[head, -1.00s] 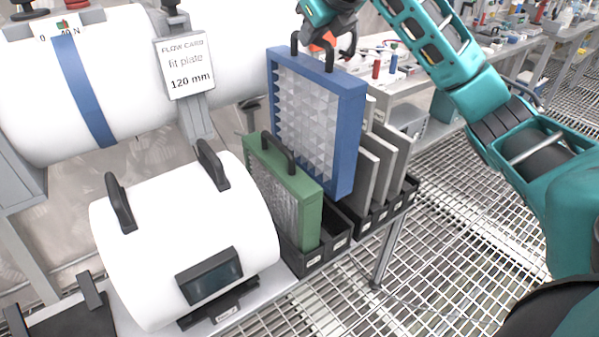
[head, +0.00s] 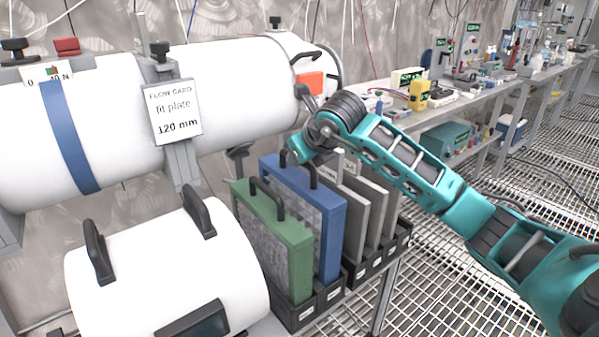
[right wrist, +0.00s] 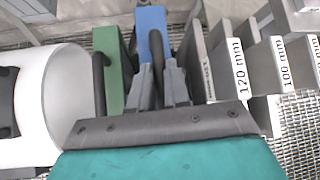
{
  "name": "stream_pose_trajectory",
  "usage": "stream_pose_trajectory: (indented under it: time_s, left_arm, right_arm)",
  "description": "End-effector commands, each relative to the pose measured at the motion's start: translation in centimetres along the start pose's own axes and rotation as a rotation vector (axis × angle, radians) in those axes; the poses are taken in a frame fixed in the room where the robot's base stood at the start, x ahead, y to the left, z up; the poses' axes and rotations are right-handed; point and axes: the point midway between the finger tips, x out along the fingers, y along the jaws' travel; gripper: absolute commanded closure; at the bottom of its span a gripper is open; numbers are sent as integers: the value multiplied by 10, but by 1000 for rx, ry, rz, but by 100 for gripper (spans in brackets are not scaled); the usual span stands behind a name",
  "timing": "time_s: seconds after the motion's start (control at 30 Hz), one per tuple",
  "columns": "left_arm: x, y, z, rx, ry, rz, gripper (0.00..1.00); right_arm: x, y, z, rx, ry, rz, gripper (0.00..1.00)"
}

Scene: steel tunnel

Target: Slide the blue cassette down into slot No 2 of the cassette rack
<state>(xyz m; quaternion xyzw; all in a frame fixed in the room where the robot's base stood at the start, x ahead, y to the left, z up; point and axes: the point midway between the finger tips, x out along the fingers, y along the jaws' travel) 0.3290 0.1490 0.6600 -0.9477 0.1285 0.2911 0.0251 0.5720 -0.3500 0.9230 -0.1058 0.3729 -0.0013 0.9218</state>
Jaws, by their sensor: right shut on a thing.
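The blue cassette (head: 331,240) stands upright in the black cassette rack (head: 306,314), directly right of the green cassette (head: 299,265). Its lower end is down at the rack's front lip, in the compartment beside the green one. I cannot read the slot numbers or see the cassette's bottom edge. My right gripper (head: 297,158) is at the top of the blue cassette, shut on its black handle. In the right wrist view, the fingers (right wrist: 158,78) close around the handle above the blue top edge (right wrist: 152,20). My left gripper is not in view.
Several grey plates (head: 378,205) stand right of the blue cassette; the wrist view shows labels 120 mm and 100 mm. A white cylinder with black handles (head: 160,265) lies to the left. A card reading "fit plate 120 mm" (head: 173,112) hangs behind.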

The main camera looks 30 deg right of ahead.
Motion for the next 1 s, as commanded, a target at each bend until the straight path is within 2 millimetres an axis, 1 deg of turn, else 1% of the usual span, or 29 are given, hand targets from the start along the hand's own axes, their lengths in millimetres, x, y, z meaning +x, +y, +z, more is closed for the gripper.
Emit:
stream_pose_trajectory:
  time_s: [0.23, 0.5, 0.63, 0.67, 0.9, 1.0]
  left_arm:
    - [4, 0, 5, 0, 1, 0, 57]
    - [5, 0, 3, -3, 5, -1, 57]
    - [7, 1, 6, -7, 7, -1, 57]
    - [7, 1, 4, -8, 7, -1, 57]
    - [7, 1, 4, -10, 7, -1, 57]
    - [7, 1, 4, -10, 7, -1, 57]
  right_arm:
    - [23, 6, -23, 1, -2, 0, 100]
    - [25, 7, -24, 1, -5, -1, 100]
    - [27, 7, -27, 0, -5, -1, 100]
    - [28, 8, -29, 0, 3, 0, 81]
    - [28, 8, -28, 0, 3, 0, 58]
    - [28, 8, -28, 0, 3, 0, 58]
